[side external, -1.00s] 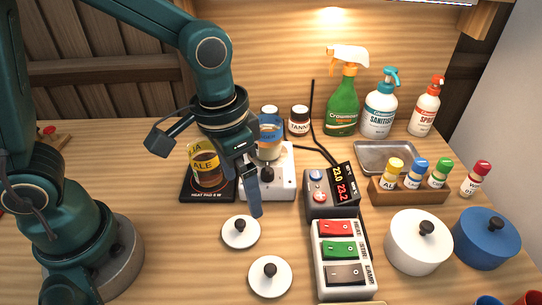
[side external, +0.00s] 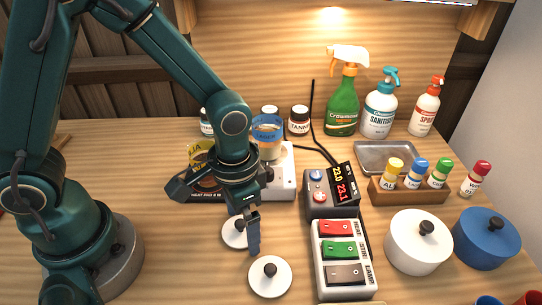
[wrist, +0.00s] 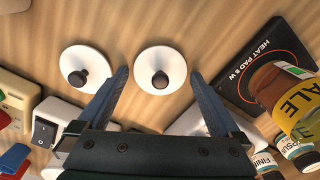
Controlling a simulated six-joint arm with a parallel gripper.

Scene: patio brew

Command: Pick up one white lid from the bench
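Two round white lids with black knobs lie flat on the bench. The nearer lid (side external: 268,285) is uncovered in the side view. The farther lid (side external: 229,239) is partly hidden behind my gripper (side external: 245,230). The wrist view shows both: one lid (wrist: 160,54) lies ahead between the fingertips, and the other lid (wrist: 84,50) lies to the left of the left finger. My gripper is open and empty, pointing down above the farther lid. The fingers look apart from the lid, though the exact height is hard to tell.
A switch box (side external: 346,258) stands right of the lids, with a controller (side external: 330,205) behind it. A beer glass on a black heat pad (wrist: 237,93) stands close to my gripper. A white pot (side external: 415,250) and a blue pot (side external: 486,240) stand right.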

